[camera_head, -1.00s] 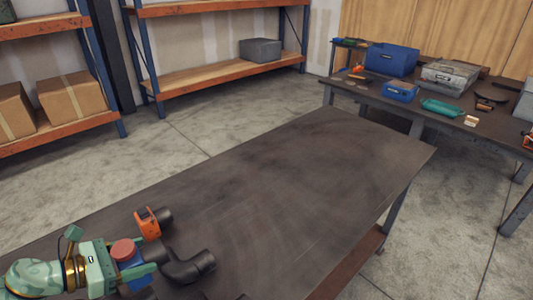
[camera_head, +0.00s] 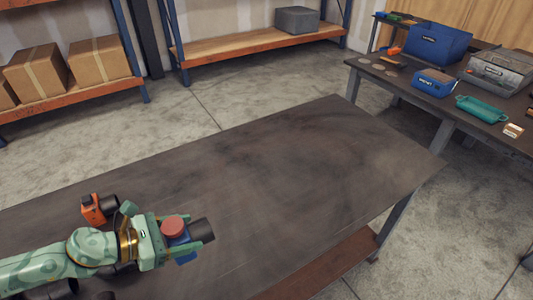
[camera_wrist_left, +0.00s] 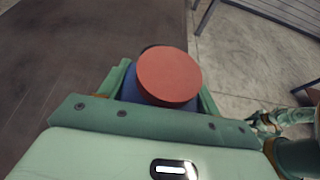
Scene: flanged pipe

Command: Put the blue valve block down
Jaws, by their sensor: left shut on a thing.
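The blue valve block (camera_head: 183,258) has a round red cap (camera_head: 173,226) on top. My left gripper (camera_head: 185,243) is shut on it above the dark tabletop (camera_head: 285,190). A black cylindrical end (camera_head: 201,230) shows at the block's far side. In the left wrist view the red cap (camera_wrist_left: 168,77) hides most of the blue body (camera_wrist_left: 128,88), which sits between the green fingers. Whether the block touches the table cannot be told. A small green arm part, apparently my right gripper (camera_wrist_left: 262,123), shows at the right; its jaws are unclear.
An orange part (camera_head: 93,210) with a black pipe end lies on the table behind my left arm. Dark parts under the arm are mostly hidden. The table's middle and right are clear. A second table (camera_head: 440,105) with blue bins and shelves (camera_head: 250,45) stand beyond.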

